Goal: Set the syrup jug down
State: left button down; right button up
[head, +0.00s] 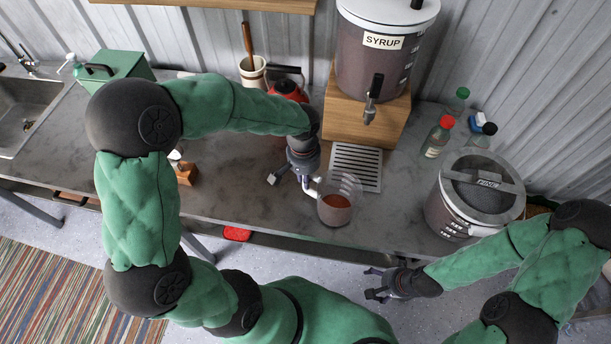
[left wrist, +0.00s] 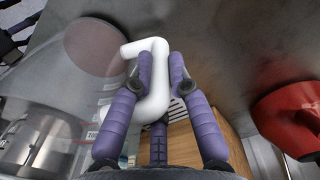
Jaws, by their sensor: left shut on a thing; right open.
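The syrup jug (head: 338,205) is a clear measuring jug with reddish-brown syrup in its lower part and a white handle. My left gripper (head: 306,184) is shut on the handle at the jug's left side. In the left wrist view the white handle (left wrist: 153,50) runs between the fingers, with the clear jug at left. My right gripper (head: 377,284) is open and empty, in front of the counter, below its edge.
The syrup dispenser (head: 364,70) stands on a wooden block (head: 340,115) behind the tray. A lidded pot (head: 476,195) and bottles (head: 438,138) are at right. A red kettle (head: 289,91) is behind my left arm. The counter (head: 245,190) is clear left of the jug.

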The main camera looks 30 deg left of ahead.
pick_arm(q)
jog(key=shift+f+b, duration=0.4)
jog(key=shift+f, duration=0.15)
jog(key=c, duration=1.1)
grip_release()
jog(key=r, duration=1.2)
jog(key=shift+a, duration=0.2)
